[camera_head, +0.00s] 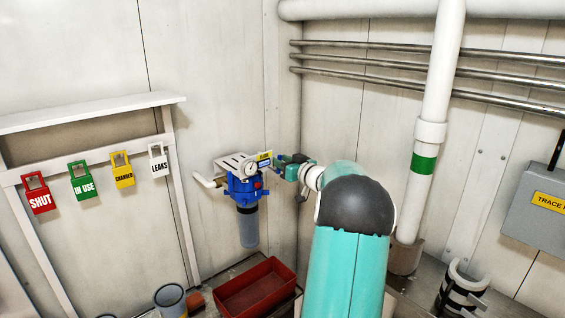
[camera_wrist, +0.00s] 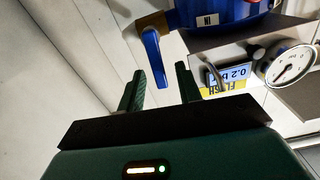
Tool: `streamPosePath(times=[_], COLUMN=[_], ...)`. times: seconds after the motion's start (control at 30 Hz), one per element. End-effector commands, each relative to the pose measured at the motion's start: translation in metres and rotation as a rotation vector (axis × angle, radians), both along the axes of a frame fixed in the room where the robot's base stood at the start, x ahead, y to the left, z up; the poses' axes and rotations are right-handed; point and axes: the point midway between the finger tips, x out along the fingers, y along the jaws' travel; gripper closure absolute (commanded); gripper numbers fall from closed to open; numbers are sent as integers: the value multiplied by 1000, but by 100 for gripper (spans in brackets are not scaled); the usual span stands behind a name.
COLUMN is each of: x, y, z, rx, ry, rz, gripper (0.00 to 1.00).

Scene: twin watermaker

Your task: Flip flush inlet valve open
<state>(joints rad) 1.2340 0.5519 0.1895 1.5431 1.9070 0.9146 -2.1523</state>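The flush inlet valve shows in the wrist view as a blue lever (camera_wrist: 153,58) on a brass-coloured body (camera_wrist: 151,24), beside a blue filter head (camera_wrist: 215,12) marked "IN". My gripper (camera_wrist: 159,70) is open, with one dark green finger on each side of the lever's free end. I cannot tell whether either finger touches the lever. In the head view my gripper (camera_head: 283,168) is at the right side of the blue filter head (camera_head: 243,188), and the lever cannot be made out there.
A pressure gauge (camera_wrist: 288,66) and a yellow and blue label (camera_wrist: 225,82) are close to the right finger. A grey filter bowl (camera_head: 248,227) hangs below the head. A red tray (camera_head: 255,288) lies below. Coloured tags such as a red "SHUT" tag (camera_head: 38,195) hang left.

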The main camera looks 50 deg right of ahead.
Motion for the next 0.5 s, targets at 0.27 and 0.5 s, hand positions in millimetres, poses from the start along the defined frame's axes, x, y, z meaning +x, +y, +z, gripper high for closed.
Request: streamPosePath(times=[0.27,0.5], x=[0,0], y=[0,0], z=[0,0], rx=[0,1], ry=[0,0], rz=[0,0], gripper=[79,100])
